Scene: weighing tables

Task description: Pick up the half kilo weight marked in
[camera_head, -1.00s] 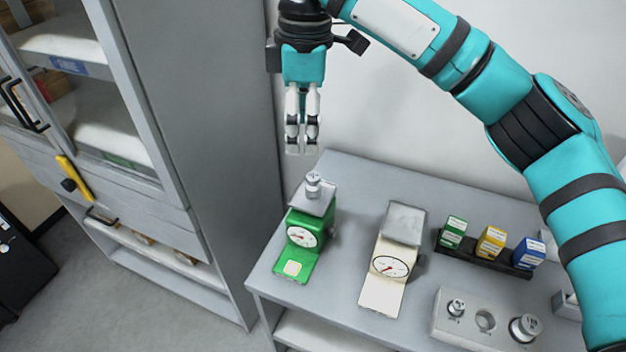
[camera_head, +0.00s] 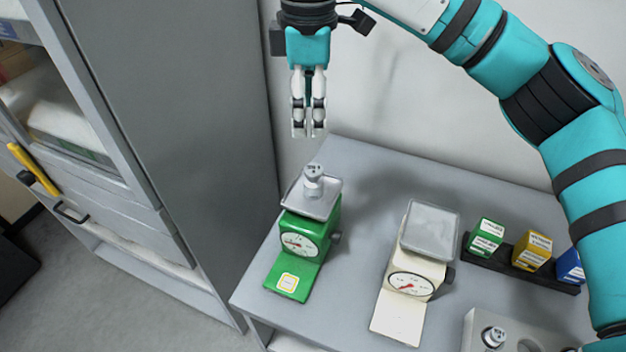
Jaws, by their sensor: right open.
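A silver knobbed weight (camera_head: 313,181) stands upright on the pan of the green scale (camera_head: 303,240). Its marking is too small to read. My right gripper (camera_head: 309,134) points down in the picture just above this weight, with a gap between them. Its fingers are slightly apart and hold nothing. Another silver weight (camera_head: 494,337) sits in a grey holder block (camera_head: 470,330) at the bottom right; its marking is also unreadable. My left gripper is out of view.
A cream scale (camera_head: 408,280) with an empty pan stands right of the green one. A black rack holds green (camera_head: 487,237), yellow (camera_head: 532,250) and blue (camera_head: 570,266) boxes. A tall grey cabinet (camera_head: 180,120) stands left of the table. The wall is behind.

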